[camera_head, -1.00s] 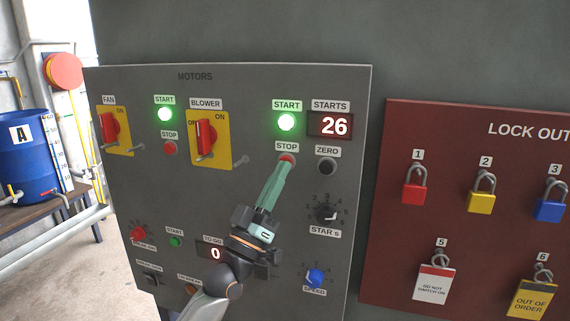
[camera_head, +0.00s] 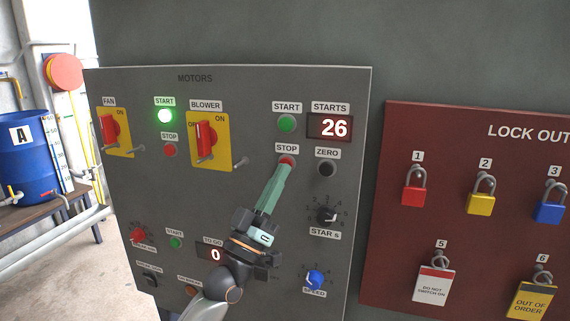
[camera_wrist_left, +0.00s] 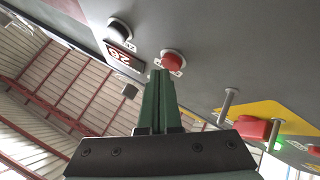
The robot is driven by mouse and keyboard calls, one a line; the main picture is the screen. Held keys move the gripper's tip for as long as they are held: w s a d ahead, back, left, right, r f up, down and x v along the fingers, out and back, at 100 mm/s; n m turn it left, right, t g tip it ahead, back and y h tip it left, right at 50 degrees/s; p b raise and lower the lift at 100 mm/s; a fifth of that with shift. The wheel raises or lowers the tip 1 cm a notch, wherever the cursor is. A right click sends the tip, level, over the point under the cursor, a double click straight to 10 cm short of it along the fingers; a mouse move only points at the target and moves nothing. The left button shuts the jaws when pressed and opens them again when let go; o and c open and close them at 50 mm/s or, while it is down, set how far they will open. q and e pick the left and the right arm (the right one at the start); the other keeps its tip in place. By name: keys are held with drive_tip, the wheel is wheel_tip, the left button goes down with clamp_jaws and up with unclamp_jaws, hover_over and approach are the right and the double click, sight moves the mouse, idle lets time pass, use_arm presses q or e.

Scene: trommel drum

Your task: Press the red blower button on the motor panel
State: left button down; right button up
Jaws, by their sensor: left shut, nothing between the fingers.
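The red blower STOP button (camera_head: 287,160) is on the grey motor panel (camera_head: 200,265), under the blower START button (camera_head: 286,124), which is green and unlit. My left gripper (camera_head: 284,167) is shut and empty, its green fingers pointing up at the red button and covering its lower part. The red button also shows in the left wrist view (camera_wrist_left: 172,62), just beyond the fingertips (camera_wrist_left: 161,73). I cannot tell whether the tips still touch it. My right gripper is not in view.
The blower switch (camera_head: 205,140) with its red handle is left of my gripper. The black ZERO button (camera_head: 327,167) and a display (camera_head: 331,127) reading 26 are to the right. The fan START lamp (camera_head: 165,116) glows green. A lockout board (camera_head: 390,220) with padlocks stands further right.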

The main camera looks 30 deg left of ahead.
use_arm(q)
drive_tip(key=shift+s, duration=0.45)
drive_tip(key=shift+d+y, duration=0.1)
drive_tip(key=shift+y, duration=0.2)
drive_tip(key=s, duration=0.2)
drive_tip(key=s+d+p, duration=0.1)
drive_tip(key=s, duration=0.2)
drive_tip(key=shift+p, duration=0.3)
drive_tip(key=shift+w, duration=0.1)
